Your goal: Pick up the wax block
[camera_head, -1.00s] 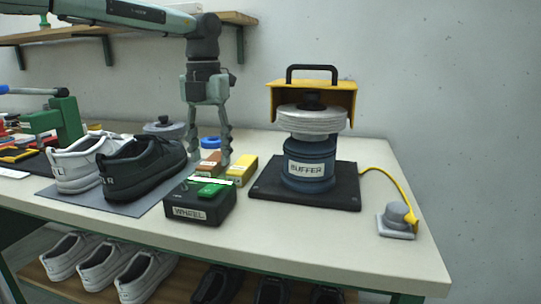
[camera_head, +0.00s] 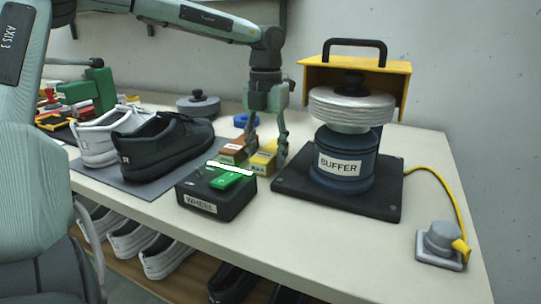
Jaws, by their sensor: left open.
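The wax block is a yellow block (camera_head: 264,162) with a white label, on the bench just left of the buffer's base plate. My left gripper (camera_head: 266,152) points down over it, open, with one finger at each side of the block. The fingertips come down close to the block; I cannot tell whether they touch it. Part of the block is hidden by the fingers and the black box in front. My right gripper is not in view.
An orange-brown block (camera_head: 236,148) stands just left of the wax. The black WHEEL box (camera_head: 214,200) with a green switch is in front. The buffer (camera_head: 345,160) stands right, black and white shoes (camera_head: 163,148) left.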

